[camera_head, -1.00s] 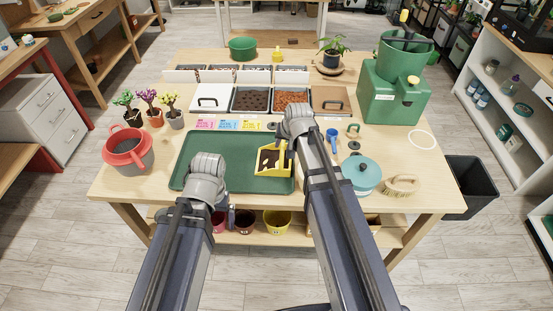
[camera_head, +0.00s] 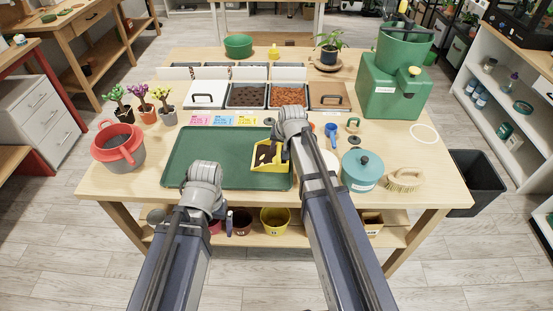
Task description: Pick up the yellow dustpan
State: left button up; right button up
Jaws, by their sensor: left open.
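The yellow dustpan (camera_head: 258,166) sits at the right end of the green tray (camera_head: 225,181), with dark soil-like matter in its pan and a pale piece showing. My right gripper (camera_head: 288,130) is right over the dustpan's back right side. The wrist hides its fingers and the dustpan's handle, so I cannot tell whether it grips it. My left gripper (camera_head: 205,178) hangs over the front edge of the tray, left of the dustpan and clear of it. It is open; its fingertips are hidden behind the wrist.
A red-and-grey pot (camera_head: 118,148) stands at the left. Bins of soil (camera_head: 247,96) and a green machine (camera_head: 393,92) are behind. The tray's left part is bare.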

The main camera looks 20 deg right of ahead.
jog(key=shift+w+f, duration=0.3)
jog(key=shift+f, duration=0.35)
jog(key=shift+r, duration=0.1)
grip_shut()
